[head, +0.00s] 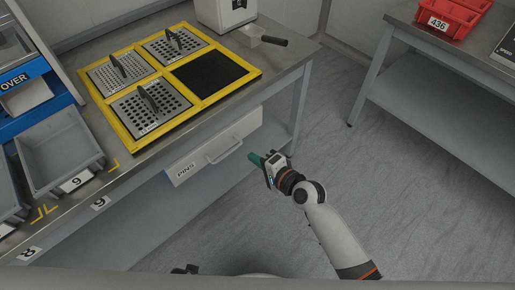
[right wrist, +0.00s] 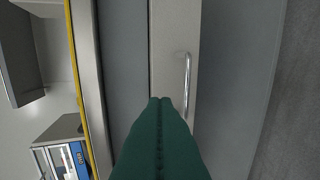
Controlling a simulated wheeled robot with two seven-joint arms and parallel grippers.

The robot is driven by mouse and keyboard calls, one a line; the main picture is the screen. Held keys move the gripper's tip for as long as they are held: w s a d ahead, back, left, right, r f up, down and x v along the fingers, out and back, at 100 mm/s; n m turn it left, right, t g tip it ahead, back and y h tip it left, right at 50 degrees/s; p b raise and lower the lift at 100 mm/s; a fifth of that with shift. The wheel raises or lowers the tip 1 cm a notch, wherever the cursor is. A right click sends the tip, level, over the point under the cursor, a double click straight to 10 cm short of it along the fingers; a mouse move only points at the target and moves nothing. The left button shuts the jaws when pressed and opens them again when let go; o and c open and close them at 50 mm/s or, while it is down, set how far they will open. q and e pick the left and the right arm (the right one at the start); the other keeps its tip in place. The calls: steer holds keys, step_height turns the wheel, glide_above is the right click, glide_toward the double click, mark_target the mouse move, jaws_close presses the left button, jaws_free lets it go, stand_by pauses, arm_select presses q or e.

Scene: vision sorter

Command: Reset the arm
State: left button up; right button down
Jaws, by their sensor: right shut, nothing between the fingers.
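My right gripper (head: 256,159) is in front of the workbench in the head view, near the right end of the drawer marked PINS (head: 216,148). Its green fingers are shut with nothing between them. In the right wrist view the shut fingers (right wrist: 160,103) point at the drawer front, beside the metal drawer handle (right wrist: 185,80). I cannot tell whether they touch the drawer. The right arm reaches in from the lower right.
The bench holds a yellow frame (head: 187,108) with several perforated plates and a black square (head: 209,75). Grey bins (head: 60,150) stand at left, a white box (head: 226,12) and a scoop (head: 262,36) at the back. A second table (head: 440,60) carries red bins (head: 447,18). Open floor lies between.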

arm_select(q)
steer(key=shift+s+f, duration=0.1)
arm_select(e)
steer(key=shift+s+d, duration=0.1)
steer(key=shift+s, duration=0.05)
